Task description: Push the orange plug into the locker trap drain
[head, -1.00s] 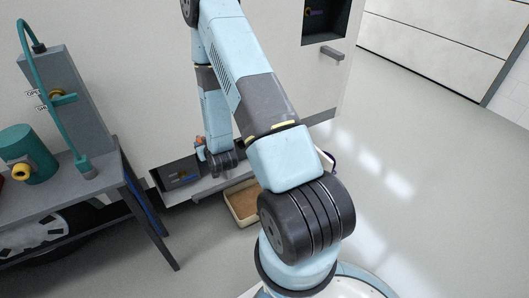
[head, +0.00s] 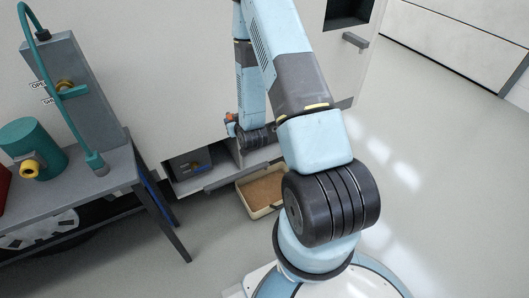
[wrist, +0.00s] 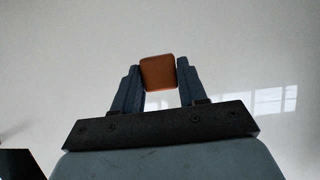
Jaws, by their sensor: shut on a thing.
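My gripper (wrist: 160,80) is shut on an orange-brown block, the orange plug (wrist: 158,72), held between the two dark fingertips in the wrist view. The trap drain cannot be made out in either view.
A tan-filled tray (head: 262,192) lies on the floor below the locker's ledge (head: 235,176). A grey bench (head: 85,182) with a teal canister (head: 32,145) and a grey post with a teal hose (head: 72,90) stands at left. The floor at right (head: 440,190) is clear.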

